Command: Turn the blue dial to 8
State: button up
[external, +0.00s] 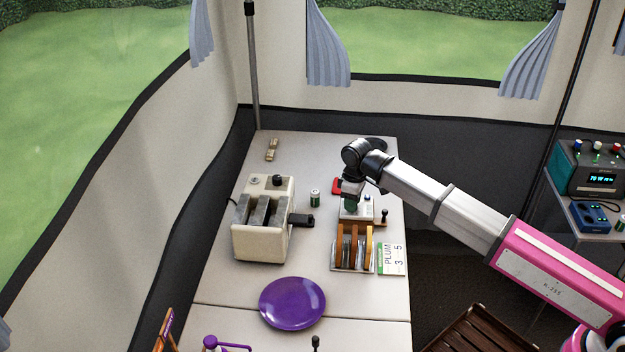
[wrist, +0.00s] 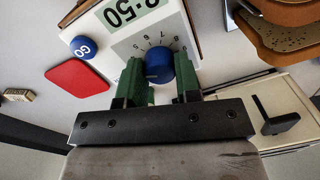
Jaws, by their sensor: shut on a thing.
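The blue dial (wrist: 159,65) sits on a pale panel (wrist: 125,48) with small dark numbers printed around it. My gripper (wrist: 160,82) has its green fingers on either side of the dial and is shut on it. I cannot tell which number the dial points to. In the external view my gripper (external: 351,200) reaches down over the device behind the toast rack, and the dial is hidden there.
Bread slices stand in a rack (external: 352,268) close to my gripper. A cream toaster (external: 252,240) with a black lever, a small green can (external: 315,198) and a red flat piece (wrist: 78,76) are nearby. A purple plate (external: 292,303) lies in front. The back left of the table is mostly clear.

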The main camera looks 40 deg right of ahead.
jog(key=m, duration=0.6)
jog(key=shift+d+m, duration=0.1)
jog(key=shift+m, duration=0.2)
jog(key=m, duration=0.6)
jog(key=shift+t, duration=0.3)
jog(key=m, duration=0.6)
jog(key=shift+s+m, duration=0.15)
jog(key=shift+m, duration=0.15)
jog(key=m, duration=0.5)
jog(key=shift+m+h, duration=0.3)
jog(key=o, duration=0.9)
jog(key=shift+o, duration=0.2)
jog(key=shift+r, duration=0.1)
